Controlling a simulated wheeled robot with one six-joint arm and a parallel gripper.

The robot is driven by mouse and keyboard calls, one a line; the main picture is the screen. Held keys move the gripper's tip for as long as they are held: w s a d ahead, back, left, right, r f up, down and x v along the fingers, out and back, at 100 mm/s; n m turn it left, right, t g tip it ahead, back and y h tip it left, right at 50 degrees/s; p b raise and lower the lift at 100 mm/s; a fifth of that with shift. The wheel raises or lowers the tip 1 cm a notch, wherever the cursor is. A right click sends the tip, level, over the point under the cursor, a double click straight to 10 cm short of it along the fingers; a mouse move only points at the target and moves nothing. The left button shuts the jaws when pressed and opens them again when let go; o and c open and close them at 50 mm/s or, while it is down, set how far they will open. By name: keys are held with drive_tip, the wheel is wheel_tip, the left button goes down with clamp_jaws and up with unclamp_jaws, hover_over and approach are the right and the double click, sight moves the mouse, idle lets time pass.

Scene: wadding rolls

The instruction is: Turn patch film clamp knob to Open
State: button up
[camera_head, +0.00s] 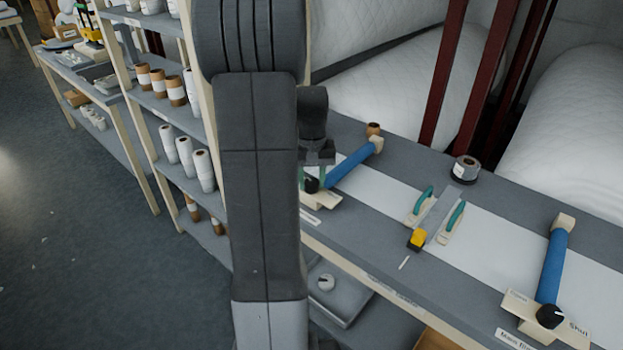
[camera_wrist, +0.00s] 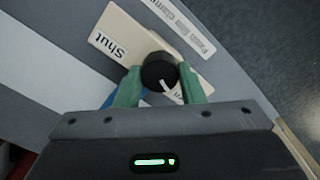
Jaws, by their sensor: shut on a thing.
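The patch film clamp knob (camera_wrist: 157,66) is black and round with a white pointer line. It sits on a cream plate (camera_wrist: 122,40) with a "Shut" label (camera_wrist: 108,46) on the left in the wrist view. The pointer line faces the lower right, away from "Shut", toward a second label (camera_wrist: 177,97) mostly hidden by the gripper. My gripper (camera_wrist: 160,74) has its green fingers on both sides of the knob, shut on it. In the head view the knob (camera_head: 311,185) is partly hidden by my gripper (camera_head: 314,178), beside a blue bar (camera_head: 354,163).
A second clamp with a black knob (camera_head: 551,316) and blue bar (camera_head: 553,262) is at the right of the bench. A tape roll (camera_head: 466,169) stands behind. My arm hides part of the shelf rack.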

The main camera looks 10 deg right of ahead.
sight(312, 182)
drive_tip(key=o, duration=1)
wheel_tip(312, 182, up, 14)
drive_tip(key=shift+f, duration=0.1)
wheel_tip(312, 182, down, 14)
drive_tip(key=shift+r, duration=0.1)
idle(0.4)
drive_tip(key=shift+r, duration=0.1)
